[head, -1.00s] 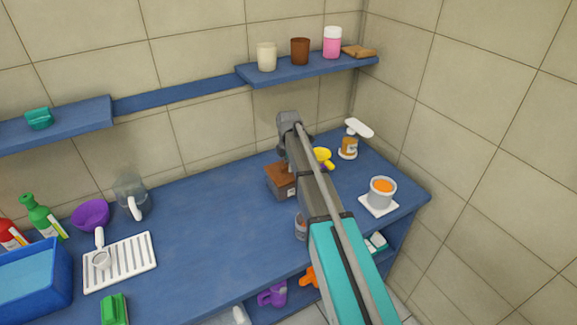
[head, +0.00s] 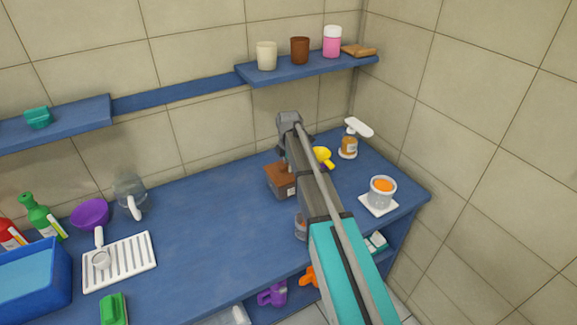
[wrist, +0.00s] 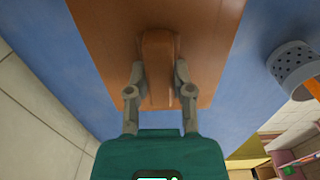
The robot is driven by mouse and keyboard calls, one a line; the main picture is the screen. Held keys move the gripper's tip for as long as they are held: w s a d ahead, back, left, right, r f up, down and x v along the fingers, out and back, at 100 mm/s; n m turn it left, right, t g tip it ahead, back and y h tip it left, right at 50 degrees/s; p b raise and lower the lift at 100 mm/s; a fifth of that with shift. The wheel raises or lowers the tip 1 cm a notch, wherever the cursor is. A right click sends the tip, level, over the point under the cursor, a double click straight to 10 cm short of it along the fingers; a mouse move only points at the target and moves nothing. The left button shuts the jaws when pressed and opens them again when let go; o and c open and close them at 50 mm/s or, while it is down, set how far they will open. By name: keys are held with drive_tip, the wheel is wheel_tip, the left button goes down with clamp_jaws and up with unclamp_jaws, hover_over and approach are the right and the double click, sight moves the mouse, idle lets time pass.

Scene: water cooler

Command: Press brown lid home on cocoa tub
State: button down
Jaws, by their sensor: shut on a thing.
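The brown lid (wrist: 105,45) fills the top of the wrist view, with a raised handle bar (wrist: 158,45) along its middle. My gripper (wrist: 159,85) has its two fingers shut on either side of this handle. In the head view the brown lid (head: 279,173) is on the boxy cocoa tub (head: 285,190), which stands on the blue counter and has a pale label. My arm covers the right part of both, and my fingers are hidden there. The seam is too small to tell whether the lid is fully seated.
A yellow scoop (head: 322,156) and a pump bottle (head: 348,146) stand behind and right of my arm. A grey cup with orange contents (head: 382,190) sits on a white pad at the right. The blue counter (head: 205,225) left of the tub is clear. A shelf (head: 310,68) hangs above.

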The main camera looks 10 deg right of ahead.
idle(0.3)
drive_tip(key=shift+c, duration=2.1)
unclamp_jaws()
drive_tip(key=o, duration=0.4)
drive_tip(key=shift+r+p, duration=3.5)
clamp_jaws()
